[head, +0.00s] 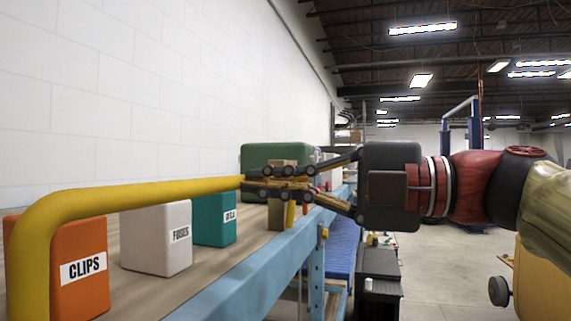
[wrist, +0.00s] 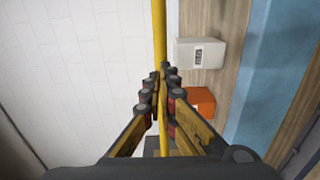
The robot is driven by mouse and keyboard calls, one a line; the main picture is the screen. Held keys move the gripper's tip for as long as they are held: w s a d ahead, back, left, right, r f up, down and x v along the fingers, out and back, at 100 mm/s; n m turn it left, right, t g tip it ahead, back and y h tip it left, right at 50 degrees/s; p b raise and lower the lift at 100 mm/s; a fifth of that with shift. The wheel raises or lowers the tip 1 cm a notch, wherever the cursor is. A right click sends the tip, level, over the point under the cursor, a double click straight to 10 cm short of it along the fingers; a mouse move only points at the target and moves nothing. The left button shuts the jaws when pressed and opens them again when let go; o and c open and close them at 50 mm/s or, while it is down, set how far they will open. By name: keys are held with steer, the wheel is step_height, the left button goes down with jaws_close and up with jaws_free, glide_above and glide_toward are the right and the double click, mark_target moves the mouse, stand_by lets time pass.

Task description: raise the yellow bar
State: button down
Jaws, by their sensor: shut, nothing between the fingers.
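On the bench (head: 221,271) stand an orange CLIPS box (head: 85,246), a white FUSES box (head: 150,253) and a teal box (head: 211,229). A green case (head: 262,153) is behind my fingers. A white wall (head: 150,90) borders the bench; open floor lies right.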

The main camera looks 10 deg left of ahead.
steer(key=shift+a+r+p, duration=0.25)
steer(key=shift+a+p, duration=0.1)
steer(key=shift+a, duration=0.3)
stand_by(0.4)
